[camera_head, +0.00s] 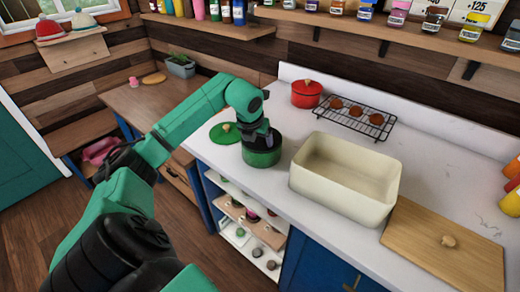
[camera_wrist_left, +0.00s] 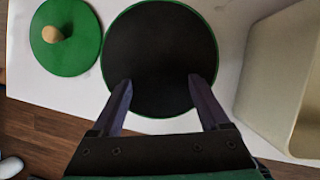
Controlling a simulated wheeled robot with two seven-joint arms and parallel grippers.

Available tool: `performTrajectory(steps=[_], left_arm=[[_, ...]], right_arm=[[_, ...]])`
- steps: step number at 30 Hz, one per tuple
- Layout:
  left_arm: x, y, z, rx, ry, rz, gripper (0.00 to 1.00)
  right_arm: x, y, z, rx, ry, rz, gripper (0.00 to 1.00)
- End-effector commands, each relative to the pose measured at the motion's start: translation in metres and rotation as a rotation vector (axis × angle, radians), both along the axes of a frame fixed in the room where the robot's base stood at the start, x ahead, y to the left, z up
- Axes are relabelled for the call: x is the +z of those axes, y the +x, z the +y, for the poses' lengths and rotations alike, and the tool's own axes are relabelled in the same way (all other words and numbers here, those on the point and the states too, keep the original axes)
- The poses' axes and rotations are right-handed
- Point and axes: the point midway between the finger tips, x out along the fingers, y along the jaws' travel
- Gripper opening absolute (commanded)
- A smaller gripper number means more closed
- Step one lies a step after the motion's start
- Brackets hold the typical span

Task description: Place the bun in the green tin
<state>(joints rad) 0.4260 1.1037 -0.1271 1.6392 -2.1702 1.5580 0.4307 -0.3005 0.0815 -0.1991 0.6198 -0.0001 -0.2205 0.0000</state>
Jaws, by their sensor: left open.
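The round green tin (camera_head: 262,158) stands on the white counter with its lid off. The left wrist view shows its dark, empty-looking inside (camera_wrist_left: 160,50). My left gripper (camera_wrist_left: 160,85) is open, with its two fingers apart over the tin's mouth and nothing between them; in the head view the gripper (camera_head: 262,138) covers part of the opening. Several brown buns (camera_head: 356,112) sit on a black wire rack (camera_head: 345,123) farther back. The tin's green lid (camera_head: 224,137) with a pale knob lies left of the tin; it also shows in the left wrist view (camera_wrist_left: 75,55).
A large cream bin (camera_head: 340,190) stands open right of the tin, with a knobbed wooden lid (camera_head: 430,255) beside it. A red pot (camera_head: 307,94) is left of the rack. Shelves with jars hang above. Free counter lies between tin and rack.

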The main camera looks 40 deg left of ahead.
Motion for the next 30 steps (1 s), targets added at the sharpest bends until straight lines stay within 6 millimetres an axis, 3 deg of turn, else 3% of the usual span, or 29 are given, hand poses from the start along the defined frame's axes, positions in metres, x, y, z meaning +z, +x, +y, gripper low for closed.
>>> performTrajectory(steps=[6,10,30], left_arm=[[0.053,-0.020,-0.007,0.001,0.004,-0.005,0.79],[0.070,-0.027,-0.010,0.000,0.001,-0.001,0.79],[0.074,-0.029,-0.010,0.000,0.001,0.001,0.79]], right_arm=[[-0.013,0.000,0.003,-0.001,0.004,0.001,0.50],[-0.014,0.000,0.003,-0.001,0.004,0.001,0.50],[-0.013,0.002,0.003,0.000,0.004,-0.003,0.50]])
